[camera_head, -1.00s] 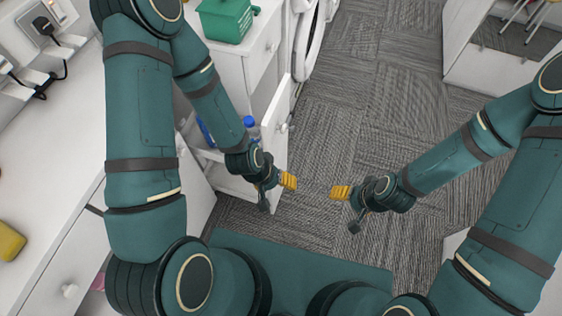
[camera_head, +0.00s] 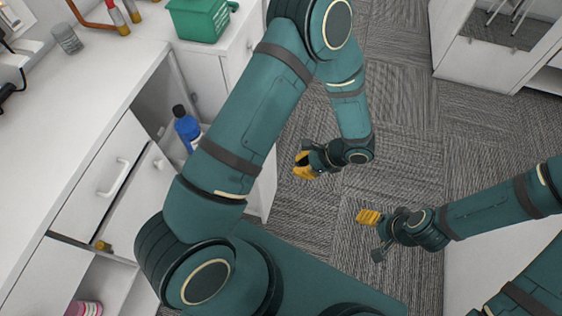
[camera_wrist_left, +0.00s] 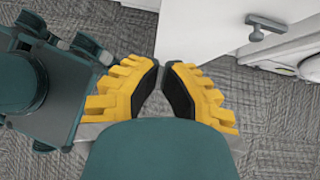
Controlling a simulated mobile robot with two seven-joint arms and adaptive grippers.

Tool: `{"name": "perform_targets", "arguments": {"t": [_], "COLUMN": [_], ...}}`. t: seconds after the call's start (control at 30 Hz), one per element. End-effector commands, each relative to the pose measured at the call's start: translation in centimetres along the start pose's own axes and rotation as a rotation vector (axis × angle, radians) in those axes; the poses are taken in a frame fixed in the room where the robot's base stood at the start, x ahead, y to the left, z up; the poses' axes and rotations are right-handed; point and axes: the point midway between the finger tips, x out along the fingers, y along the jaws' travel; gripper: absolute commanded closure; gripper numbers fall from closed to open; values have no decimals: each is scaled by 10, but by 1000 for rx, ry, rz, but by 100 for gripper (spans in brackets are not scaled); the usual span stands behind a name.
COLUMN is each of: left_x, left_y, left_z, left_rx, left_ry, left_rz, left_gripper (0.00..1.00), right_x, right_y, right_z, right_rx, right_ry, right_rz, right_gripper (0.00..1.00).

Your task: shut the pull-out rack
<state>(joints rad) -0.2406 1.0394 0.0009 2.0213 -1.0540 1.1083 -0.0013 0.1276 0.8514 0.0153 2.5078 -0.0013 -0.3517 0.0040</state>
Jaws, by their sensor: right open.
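The pull-out rack stands out from the white cabinet run, its white front panel (camera_head: 264,188) partly hidden behind my left arm. A blue bottle (camera_head: 187,131) with a dark cap stands in it. In the left wrist view the white panel (camera_wrist_left: 205,28) with a grey handle (camera_wrist_left: 268,24) lies beyond the fingertips. My left gripper (camera_head: 303,165) is to the right of the panel, apart from it, over the floor. Its yellow fingers (camera_wrist_left: 161,72) are apart with nothing between them. My right gripper (camera_head: 368,216) is open and empty, further right and lower in the picture.
A white counter (camera_head: 80,100) with drawers runs along the left. A green bin (camera_head: 200,18) sits on the cabinet top behind the rack. A white cabinet (camera_head: 490,55) stands at the upper right. Grey carpet (camera_head: 400,120) is clear between.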

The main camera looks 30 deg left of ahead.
Motion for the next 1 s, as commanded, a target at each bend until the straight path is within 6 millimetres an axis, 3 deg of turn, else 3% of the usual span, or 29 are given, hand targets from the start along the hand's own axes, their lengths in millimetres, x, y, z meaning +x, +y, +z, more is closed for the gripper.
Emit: {"name": "perform_targets", "arguments": {"t": [0.13, 0.27, 0.73, 1.0], "left_x": [-2, 10, 98, 119], "left_y": [-12, -13, -16, -19], "left_z": [4, 5, 9, 35], "left_rx": [15, 15, 15, 14], "left_ry": [-54, -59, -56, -56], "left_rz": [-54, -55, -50, -52], "left_gripper": [100, 100, 100, 100], "right_x": [3, 4, 20, 22], "right_y": [1, 1, 7, 8], "right_z": [1, 1, -1, -2], "right_rx": [-1, -2, -2, -2], "right_ry": [-2, -1, 7, 9], "right_rz": [-1, -1, 0, 0], "right_gripper": [30, 30, 30, 30]}}
